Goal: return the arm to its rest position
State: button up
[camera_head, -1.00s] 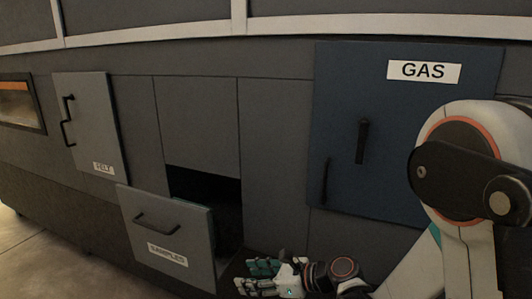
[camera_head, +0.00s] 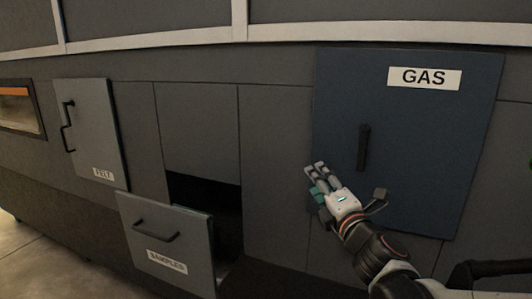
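My gripper (camera_head: 318,182) is in front of the lower left part of the blue GAS door (camera_head: 440,150). Its fingers point up and to the left, and nothing shows between them. Whether the fingers touch the door I cannot tell. The arm comes in from the lower right. The upright black handle (camera_head: 363,147) of the GAS door stands just above and right of the fingers.
The SAMPLES drawer (camera_head: 165,240) is pulled out at the lower left, with a dark opening (camera_head: 205,195) behind it. The grey FELT door (camera_head: 92,130) with its black handle is at the left. Floor (camera_head: 30,265) shows at bottom left.

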jog(key=s+d+f+m+g+h, duration=0.4)
jog(key=s+d+m+h, duration=0.5)
jog(key=m, duration=0.5)
jog(key=s+a+f+m+g+y, duration=0.1)
jog(key=s+f+m+g+y, duration=0.1)
jog(key=s+f+m, duration=0.3)
jog(key=s+a+f+m+g+y, duration=0.1)
jog(key=s+f+m+g, duration=0.4)
jog(key=s, duration=0.6)
jog(key=shift+f+g+y, duration=0.3)
jog(key=shift+f+y, duration=0.2)
jog(key=shift+y, duration=0.2)
